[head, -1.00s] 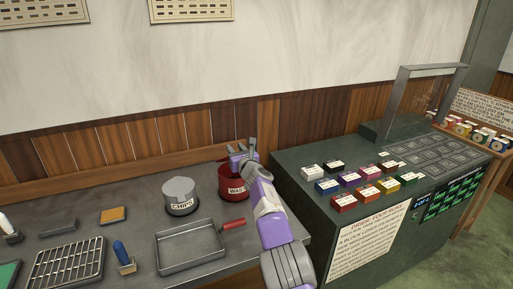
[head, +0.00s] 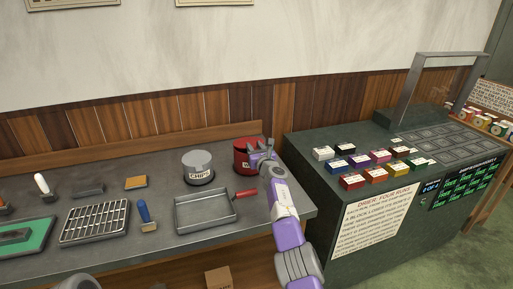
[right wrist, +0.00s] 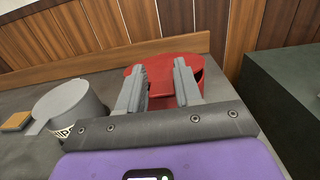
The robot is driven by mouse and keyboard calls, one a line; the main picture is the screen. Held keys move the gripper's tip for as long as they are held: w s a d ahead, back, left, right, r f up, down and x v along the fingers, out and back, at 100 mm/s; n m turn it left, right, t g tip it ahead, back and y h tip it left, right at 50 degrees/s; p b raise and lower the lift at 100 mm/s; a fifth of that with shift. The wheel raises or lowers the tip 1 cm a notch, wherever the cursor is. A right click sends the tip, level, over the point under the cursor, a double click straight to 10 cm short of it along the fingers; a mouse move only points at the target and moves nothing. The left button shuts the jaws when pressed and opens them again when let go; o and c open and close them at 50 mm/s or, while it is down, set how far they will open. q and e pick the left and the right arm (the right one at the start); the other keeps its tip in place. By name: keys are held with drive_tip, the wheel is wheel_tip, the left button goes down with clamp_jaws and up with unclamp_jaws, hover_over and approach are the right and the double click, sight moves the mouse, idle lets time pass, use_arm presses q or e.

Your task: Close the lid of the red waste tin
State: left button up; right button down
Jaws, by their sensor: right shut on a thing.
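The red waste tin (head: 241,158) stands at the back right of the grey bench, its label partly covered by my gripper. My right gripper (head: 262,145) is at the tin's upper right side. In the right wrist view its two fingers (right wrist: 160,72) sit apart with red metal of the tin's top (right wrist: 165,70) between them, and the gripper is shut on it. A dark gap shows under the red top at its right side. How far the lid is tilted is hard to tell.
A grey chips tin (head: 198,170) stands just left of the red tin. A dark green counter (head: 318,185) with coloured boxes stands to the right. A wooden wall is behind.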

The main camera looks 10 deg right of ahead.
drive_tip(key=shift+f, duration=0.45)
drive_tip(key=c, duration=1.2)
unclamp_jaws()
drive_tip(key=o, duration=0.4)
drive_tip(key=shift+r, duration=0.2)
drive_tip(key=shift+c, duration=0.2)
